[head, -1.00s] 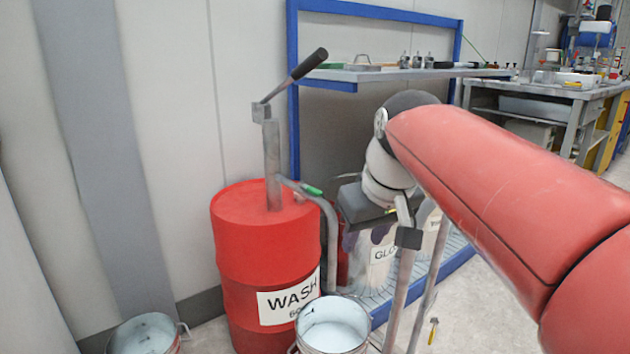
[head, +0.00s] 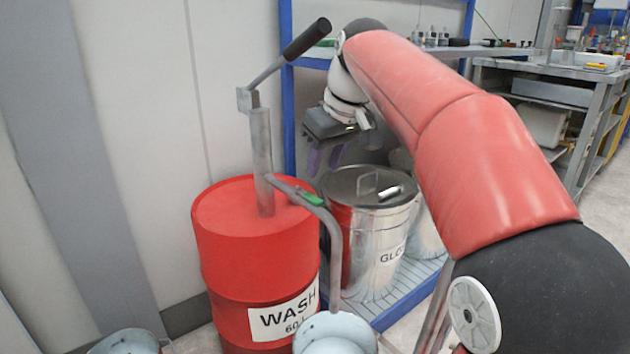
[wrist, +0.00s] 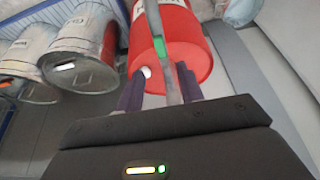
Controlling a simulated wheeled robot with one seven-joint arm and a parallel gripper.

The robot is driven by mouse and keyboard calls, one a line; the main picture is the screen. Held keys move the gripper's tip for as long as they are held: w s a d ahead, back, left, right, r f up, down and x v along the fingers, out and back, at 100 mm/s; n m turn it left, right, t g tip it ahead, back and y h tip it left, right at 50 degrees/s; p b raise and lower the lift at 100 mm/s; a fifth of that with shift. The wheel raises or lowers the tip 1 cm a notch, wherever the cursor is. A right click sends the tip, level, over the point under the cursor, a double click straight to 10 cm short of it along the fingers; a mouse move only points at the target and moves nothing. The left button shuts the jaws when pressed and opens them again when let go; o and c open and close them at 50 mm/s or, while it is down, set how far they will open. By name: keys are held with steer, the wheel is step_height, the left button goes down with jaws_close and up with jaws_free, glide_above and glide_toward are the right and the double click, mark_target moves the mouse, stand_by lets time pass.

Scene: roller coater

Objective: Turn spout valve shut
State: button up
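The green valve lever (head: 308,194) sits on the grey spout pipe (head: 335,245), which comes off the hand pump (head: 262,160) on top of the red WASH drum (head: 228,235). The lever lies roughly along the pipe. My gripper (head: 325,157) hangs above and just behind the lever in the head view, fingers down and apart. In the wrist view my gripper (wrist: 160,88) is open, with the pump and spout showing beyond the gap between its purple fingers. The green lever (wrist: 160,48) shows ahead of the fingertips, apart from them.
The pump's black-gripped handle (head: 306,38) rises close left of my arm. A pail (head: 335,335) stands under the spout, another (head: 125,343) at lower left. Lidded metal cans (head: 372,215) stand on a blue-edged pallet. A shelf (head: 480,50) runs behind my arm.

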mark_target(313, 197)
steer(key=b+x, duration=0.1)
steer(key=x, duration=0.6)
steer(key=shift+f+b, duration=0.1)
steer(key=shift+b, duration=0.3)
steer(key=shift+c, duration=0.3)
jaws_close()
